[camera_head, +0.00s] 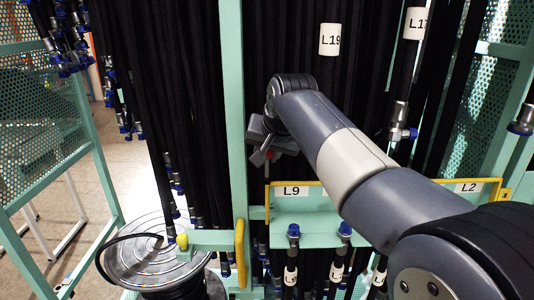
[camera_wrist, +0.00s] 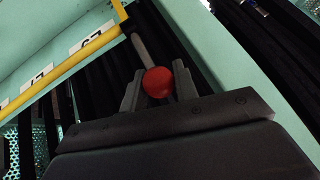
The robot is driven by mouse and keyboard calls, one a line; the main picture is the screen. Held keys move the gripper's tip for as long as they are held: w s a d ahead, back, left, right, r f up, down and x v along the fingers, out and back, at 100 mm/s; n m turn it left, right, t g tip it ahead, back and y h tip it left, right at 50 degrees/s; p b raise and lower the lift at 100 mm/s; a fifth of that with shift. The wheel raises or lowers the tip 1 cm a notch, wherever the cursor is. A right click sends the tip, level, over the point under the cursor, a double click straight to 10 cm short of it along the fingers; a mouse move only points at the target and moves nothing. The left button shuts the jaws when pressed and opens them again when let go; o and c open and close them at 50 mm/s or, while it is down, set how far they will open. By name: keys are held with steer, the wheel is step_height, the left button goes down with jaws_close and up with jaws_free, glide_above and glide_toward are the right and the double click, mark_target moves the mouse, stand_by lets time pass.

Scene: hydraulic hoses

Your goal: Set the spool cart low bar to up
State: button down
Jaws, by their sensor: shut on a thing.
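A red ball knob (camera_wrist: 158,82) on a thin grey rod (camera_wrist: 142,50) sits between the two fingers of my gripper (camera_wrist: 159,90) in the wrist view. The fingers are shut on the knob from both sides. The teal bar (camera_head: 300,218) with a yellow rim carries labels L9 and L2. The rod's far end and its joint are not clear.
A teal post (camera_head: 233,110) stands just left of my gripper. Black hoses (camera_head: 150,90) hang in dense rows behind it. A round spool (camera_head: 152,250) is at lower left, near a short teal arm with a yellow-green ball (camera_head: 182,240). Open floor (camera_head: 60,215) shows at left.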

steer(key=shift+w+f, duration=0.1)
steer(key=shift+f, duration=0.05)
stand_by(0.3)
steer(key=c, duration=1.1)
jaws_free()
steer(key=shift+c, duration=0.2)
steer(key=shift+r, duration=5.05)
step_height(320, 180, down, 10)
steer(key=shift+r, duration=0.1)
